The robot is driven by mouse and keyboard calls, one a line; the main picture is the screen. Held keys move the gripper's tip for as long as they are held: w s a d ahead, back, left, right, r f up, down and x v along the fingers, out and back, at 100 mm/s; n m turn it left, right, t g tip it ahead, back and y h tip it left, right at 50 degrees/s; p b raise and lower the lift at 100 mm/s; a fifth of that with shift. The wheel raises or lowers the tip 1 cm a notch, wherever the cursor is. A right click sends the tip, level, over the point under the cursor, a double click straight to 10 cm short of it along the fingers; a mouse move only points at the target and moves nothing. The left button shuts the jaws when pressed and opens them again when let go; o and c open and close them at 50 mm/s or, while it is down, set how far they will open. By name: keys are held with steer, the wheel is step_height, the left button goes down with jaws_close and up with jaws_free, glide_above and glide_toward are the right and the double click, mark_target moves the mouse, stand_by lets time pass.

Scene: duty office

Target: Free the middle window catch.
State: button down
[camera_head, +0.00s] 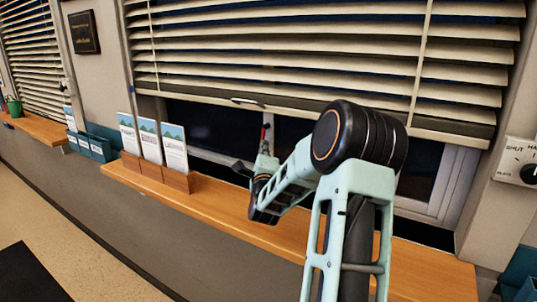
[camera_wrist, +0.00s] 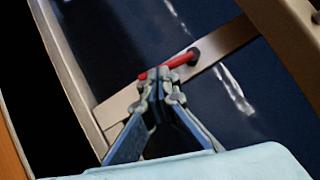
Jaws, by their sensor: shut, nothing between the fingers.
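The middle window has a red catch (camera_head: 264,132) on its upright frame bar, below the blind; it looks small in the head view. In the wrist view the catch (camera_wrist: 181,60) is a red lever with a dark end, lying across the grey bar. The tips hide part of the lever. In the head view my arm reaches over the sill to the window and partly hides the gripper.
The wooden sill (camera_head: 225,203) runs under the window. Leaflets in wooden holders (camera_head: 176,181) stand on it to the left of my arm. The slatted blind (camera_head: 320,60) hangs low above the catch. A dial (camera_head: 527,172) is on the right wall.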

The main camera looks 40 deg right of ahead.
steer(key=shift+w+a+f+m+t+h+b, duration=0.1)
steer(key=shift+w+m+h+b, duration=0.4)
steer(key=shift+b, duration=0.9)
steer(key=shift+w+a+f+m+t+h+b, duration=0.15)
steer(key=shift+m+h+b, duration=0.15)
steer(key=shift+m+b, duration=0.8)
steer(key=shift+w+a+m+t+h+b, duration=0.15)
steer(key=shift+m+h+b, duration=0.25)
steer(key=shift+b, duration=1.25)
steer(key=shift+w+a+r+b, duration=0.2)
steer(key=shift+w+b, duration=0.3)
steer(key=shift+b, duration=1.4)
steer(key=shift+w+a+r+b, duration=0.15)
steer(key=shift+w+b, duration=0.3)
steer(key=shift+b, duration=1.45)
steer(key=shift+w+a+r+m+h+b, duration=0.1)
steer(key=shift+w+m+h+b, duration=0.2)
steer(key=shift+m+h+b, duration=0.75)
steer(key=shift+w+a+r+y+b, duration=0.1)
steer(key=shift+w+r+y+b, duration=0.2)
steer(key=shift+b, duration=1.1)
steer(key=v, duration=0.7)
steer(key=shift+s+a, duration=0.2)
steer(key=shift+s, duration=0.1)
steer(key=shift+a+y, duration=0.1)
steer(key=shift+y, duration=0.15)
